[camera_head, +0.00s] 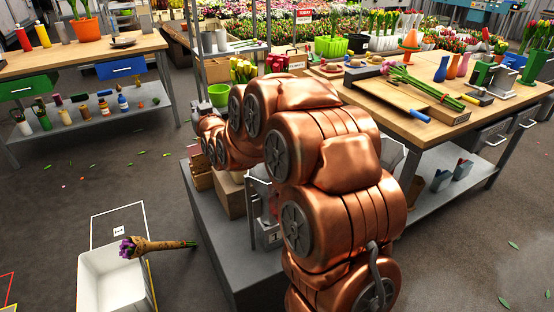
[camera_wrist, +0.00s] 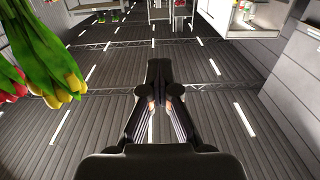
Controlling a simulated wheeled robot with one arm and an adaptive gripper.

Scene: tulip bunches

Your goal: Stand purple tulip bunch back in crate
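The purple tulip bunch (camera_head: 160,245), wrapped in brown paper, lies on its side in the head view. Its purple heads point left over the back right corner of the white crate (camera_head: 88,285) on the floor, and its stems stick out to the right. I cannot tell exactly what it rests on. The visible inside of the crate looks empty. My gripper (camera_wrist: 159,68) shows in the wrist view with its fingers drawn together at the tips and nothing seen between them. The purple bunch is not in the wrist view.
A workbench (camera_head: 440,120) with tulips and tools stands right, and another bench (camera_head: 75,60) stands left. A green pot (camera_head: 219,95) is behind my arm. Yellow and red tulips (camera_wrist: 50,65) hang into the wrist view at left. The floor around the crate looks mostly clear.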

